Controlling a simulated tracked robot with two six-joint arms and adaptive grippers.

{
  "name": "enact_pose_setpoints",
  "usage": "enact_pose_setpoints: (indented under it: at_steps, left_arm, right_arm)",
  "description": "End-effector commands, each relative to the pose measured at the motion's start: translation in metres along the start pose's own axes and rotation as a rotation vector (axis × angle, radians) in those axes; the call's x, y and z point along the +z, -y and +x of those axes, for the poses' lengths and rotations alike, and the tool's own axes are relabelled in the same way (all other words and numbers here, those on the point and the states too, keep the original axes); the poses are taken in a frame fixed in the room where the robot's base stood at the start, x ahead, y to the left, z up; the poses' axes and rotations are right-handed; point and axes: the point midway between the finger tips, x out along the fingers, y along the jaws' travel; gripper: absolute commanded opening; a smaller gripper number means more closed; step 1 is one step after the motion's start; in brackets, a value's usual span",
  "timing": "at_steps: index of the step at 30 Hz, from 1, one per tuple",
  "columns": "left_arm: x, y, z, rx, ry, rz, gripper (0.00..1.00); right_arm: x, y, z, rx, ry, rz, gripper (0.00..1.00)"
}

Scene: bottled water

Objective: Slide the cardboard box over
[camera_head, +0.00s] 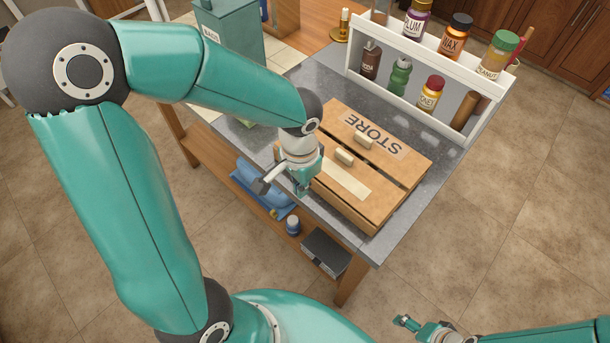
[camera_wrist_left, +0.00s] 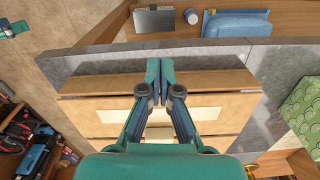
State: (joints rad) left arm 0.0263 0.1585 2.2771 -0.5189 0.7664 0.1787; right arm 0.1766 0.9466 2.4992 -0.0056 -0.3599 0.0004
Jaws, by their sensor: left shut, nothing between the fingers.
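The cardboard box (camera_head: 405,165) is tan and closed, with a "STORE" label, a dark seam and two small pale tabs on top. It lies on the grey tabletop (camera_head: 325,75). In the left wrist view the box (camera_wrist_left: 232,112) fills the middle, its long edge parallel to the table edge. My left gripper (camera_head: 304,190) is shut and empty at the box's left side in the head view. In the left wrist view its fingertips (camera_wrist_left: 160,68) reach just past that box edge. I cannot tell whether they touch it. My right gripper (camera_head: 403,322) is far off, beyond the table's front.
A white rack (camera_head: 470,122) with several labelled jars and bottles stands along the table's back right. A green bin (camera_head: 232,35) stands at the far left. A lower shelf holds a blue bag (camera_head: 262,185), a small jar (camera_head: 292,224) and a dark box (camera_head: 325,252). Bare tabletop borders the box.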

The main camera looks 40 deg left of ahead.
Motion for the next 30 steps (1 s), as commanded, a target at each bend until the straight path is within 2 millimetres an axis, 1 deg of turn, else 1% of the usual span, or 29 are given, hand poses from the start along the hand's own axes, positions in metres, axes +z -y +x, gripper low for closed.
enact_pose_setpoints:
  at_steps: [1, 6, 7, 9, 12, 15, 30]
  left_arm:
    - [0.002, 0.0, 0.013, 0.001, 0.007, 0.0, 0.0]
    - [0.003, 0.0, 0.047, 0.003, 0.007, -0.003, 0.0]
    - [-0.006, 0.001, 0.041, 0.002, 0.001, -0.003, 0.0]
    - [-0.018, 0.001, 0.039, 0.002, 0.001, -0.003, 0.0]
    - [-0.029, 0.001, 0.04, 0.002, 0.0, -0.004, 0.0]
    - [-0.036, 0.001, 0.041, 0.002, 0.0, -0.004, 0.0]
    - [-0.04, 0.004, 0.042, 0.001, -0.001, -0.011, 0.0]
  right_arm:
    - [0.0, -0.001, 0.002, 0.0, 0.0, 0.0, 0.77]
    - [0.0, -0.002, 0.005, 0.0, 0.0, 0.0, 0.77]
    - [0.0, 0.0, -0.001, 0.0, 0.0, 0.0, 0.77]
    - [0.0, 0.002, -0.005, 0.0, -0.001, 0.0, 0.77]
    - [0.0, 0.003, -0.009, 0.0, -0.001, 0.0, 0.77]
    - [0.0, 0.004, -0.01, 0.0, -0.001, 0.0, 0.77]
    - [0.0, 0.004, -0.01, 0.0, 0.0, 0.0, 0.77]
